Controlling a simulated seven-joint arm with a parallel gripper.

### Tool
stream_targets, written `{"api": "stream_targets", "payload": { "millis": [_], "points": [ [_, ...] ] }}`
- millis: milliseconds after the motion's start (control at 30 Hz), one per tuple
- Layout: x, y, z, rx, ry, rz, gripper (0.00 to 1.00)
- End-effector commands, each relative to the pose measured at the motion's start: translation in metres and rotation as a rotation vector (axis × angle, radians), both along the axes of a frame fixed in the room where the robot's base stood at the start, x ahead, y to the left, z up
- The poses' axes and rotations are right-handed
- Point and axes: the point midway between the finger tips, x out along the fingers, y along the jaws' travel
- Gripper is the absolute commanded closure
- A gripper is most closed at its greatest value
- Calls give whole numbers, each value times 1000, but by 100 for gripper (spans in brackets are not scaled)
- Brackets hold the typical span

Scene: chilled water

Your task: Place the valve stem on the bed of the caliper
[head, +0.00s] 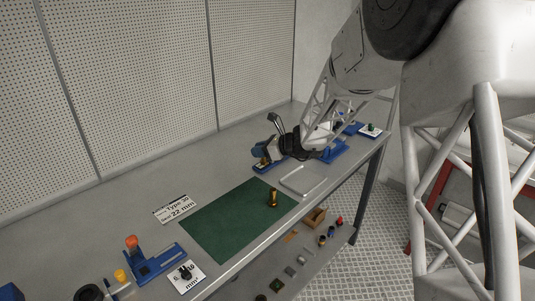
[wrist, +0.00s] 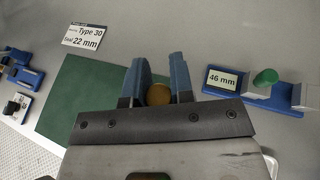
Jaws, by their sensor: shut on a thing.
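My gripper (head: 263,156) is at the far side of the bench, beyond the green mat. In the wrist view its two blue fingers (wrist: 160,88) close around a round brass piece seen end-on, apparently the valve stem (wrist: 157,96). A blue caliper with a green knob and a "46 mm" card (wrist: 255,90) lies just right of the fingers in the wrist view. In the head view a blue caliper base (head: 282,169) shows below the gripper, partly hidden. Whether the held piece touches it I cannot tell. Another brass piece (head: 272,199) stands upright on the mat.
The green mat (head: 225,222) covers the bench middle, with a "Type 30, Seal 22 mm" card (head: 177,209) beside it. A shallow tray (head: 303,181) lies near the front edge. Another blue caliper with an orange knob (head: 152,262) stands at near left. A lower shelf holds several small parts.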

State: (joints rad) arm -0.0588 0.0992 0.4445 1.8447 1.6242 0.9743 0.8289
Motion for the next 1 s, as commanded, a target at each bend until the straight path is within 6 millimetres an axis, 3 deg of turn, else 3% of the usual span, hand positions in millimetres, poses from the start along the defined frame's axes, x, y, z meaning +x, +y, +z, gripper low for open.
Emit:
{"api": "stream_targets", "payload": {
  "millis": [500,1000],
  "points": [
    [22,-78,-29,1,-1,-343,100],
    [24,-86,-33,-1,3,-379,100]
  ]
}}
